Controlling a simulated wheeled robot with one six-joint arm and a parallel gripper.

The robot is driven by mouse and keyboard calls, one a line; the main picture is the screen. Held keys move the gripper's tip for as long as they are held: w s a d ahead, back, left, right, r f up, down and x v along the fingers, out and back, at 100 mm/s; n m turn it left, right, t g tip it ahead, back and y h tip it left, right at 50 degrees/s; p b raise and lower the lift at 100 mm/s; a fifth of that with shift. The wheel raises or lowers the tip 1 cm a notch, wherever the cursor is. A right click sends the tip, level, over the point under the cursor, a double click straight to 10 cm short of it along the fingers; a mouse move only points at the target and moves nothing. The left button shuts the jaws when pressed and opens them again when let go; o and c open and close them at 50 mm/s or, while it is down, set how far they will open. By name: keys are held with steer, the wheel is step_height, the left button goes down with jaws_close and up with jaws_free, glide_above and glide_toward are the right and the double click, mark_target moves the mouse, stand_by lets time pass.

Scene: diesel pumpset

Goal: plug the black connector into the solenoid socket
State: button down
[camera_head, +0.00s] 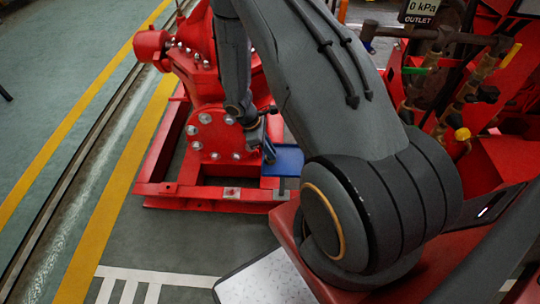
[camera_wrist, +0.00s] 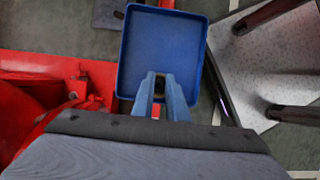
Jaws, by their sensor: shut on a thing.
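My gripper (camera_head: 268,151) is low beside the red pump, over a blue tray (camera_head: 287,161). In the wrist view, its two blue fingers (camera_wrist: 160,88) point down toward the tray (camera_wrist: 163,50). They are close together around a small dark piece (camera_wrist: 158,90), which looks like the black connector. Most of the connector is hidden between the fingers, and I cannot see it in the head view. A small red patch shows lower between the fingers. The tray looks empty where it shows. I cannot make out the solenoid socket in either view.
The red pump (camera_head: 215,128) with its bolted flange stands on a red base frame (camera_head: 185,190), close to the gripper's left.

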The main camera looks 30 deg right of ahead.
steer(key=shift+r+p, duration=1.25)
steer(key=shift+r, duration=0.5)
